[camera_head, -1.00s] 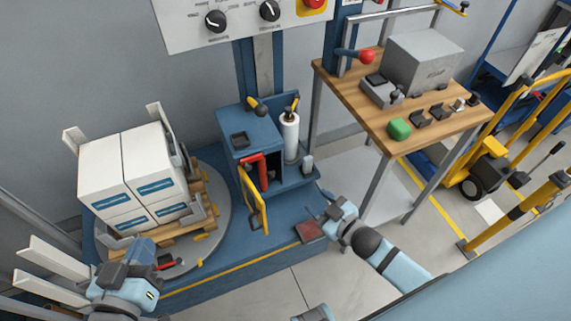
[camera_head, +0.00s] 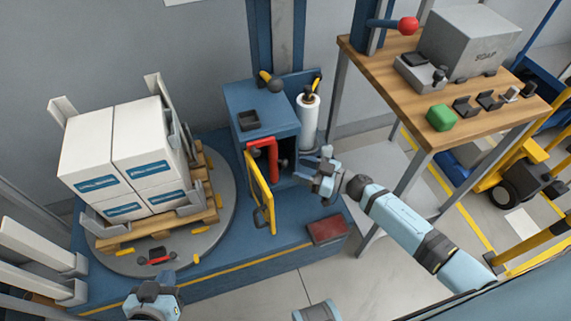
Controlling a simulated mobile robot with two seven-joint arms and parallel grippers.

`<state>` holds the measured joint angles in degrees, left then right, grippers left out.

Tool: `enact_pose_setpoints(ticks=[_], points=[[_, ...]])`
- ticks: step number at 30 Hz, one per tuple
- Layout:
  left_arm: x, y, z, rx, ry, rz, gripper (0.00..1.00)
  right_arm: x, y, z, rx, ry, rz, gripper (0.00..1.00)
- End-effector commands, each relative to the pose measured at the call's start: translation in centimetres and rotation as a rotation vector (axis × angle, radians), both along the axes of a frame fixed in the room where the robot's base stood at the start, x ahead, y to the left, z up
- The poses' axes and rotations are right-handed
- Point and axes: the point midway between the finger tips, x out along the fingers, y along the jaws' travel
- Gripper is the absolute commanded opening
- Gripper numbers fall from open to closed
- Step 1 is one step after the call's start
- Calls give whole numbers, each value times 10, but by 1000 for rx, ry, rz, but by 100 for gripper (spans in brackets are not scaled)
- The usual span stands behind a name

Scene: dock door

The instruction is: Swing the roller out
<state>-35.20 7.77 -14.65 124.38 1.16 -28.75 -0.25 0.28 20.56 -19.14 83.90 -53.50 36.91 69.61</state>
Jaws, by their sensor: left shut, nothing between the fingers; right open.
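A blue cabinet (camera_head: 262,105) stands on the blue base. Its yellow-edged door (camera_head: 260,190) hangs open at the front. A red bracket-shaped part (camera_head: 263,150) shows at the dark opening; it may be the roller or its handle, I cannot tell. A white film roll (camera_head: 308,120) stands upright right of the cabinet. My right gripper (camera_head: 310,166) is open beside the cabinet's opening, below the film roll and right of the red part. I see no contact with either. My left gripper (camera_head: 166,277) is shut and empty near the turntable's front edge.
White boxes (camera_head: 130,148) stand on a wooden pallet (camera_head: 160,230) on the round grey turntable (camera_head: 222,222) at left. A wooden workbench (camera_head: 440,128) with a grey box (camera_head: 470,42) is at right. A dark red pad (camera_head: 328,230) lies on the base's front right.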

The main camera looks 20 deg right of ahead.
Motion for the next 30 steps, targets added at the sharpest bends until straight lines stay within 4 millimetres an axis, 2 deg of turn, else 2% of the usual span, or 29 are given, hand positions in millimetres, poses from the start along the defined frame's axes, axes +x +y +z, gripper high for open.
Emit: enact_pose_setpoints(ticks=[3,9,21,27,28,30], points=[[0,-1,-2,-4,-3,0,0,16,19,-1,2,-2,0,51],[1,-1,-2,-8,-6,-1,0,30,37,-1,1,0,-1,51],[1,-1,2,-11,-13,-1,0,34,43,0,0,0,-1,51],[1,-2,1,-11,-12,-2,0,34,42,0,0,0,-1,5],[1,-2,1,-11,-12,-2,0,34,42,0,0,0,-1,0],[1,-2,1,-11,-12,-2,0,34,42,0,0,0,-1,0]])
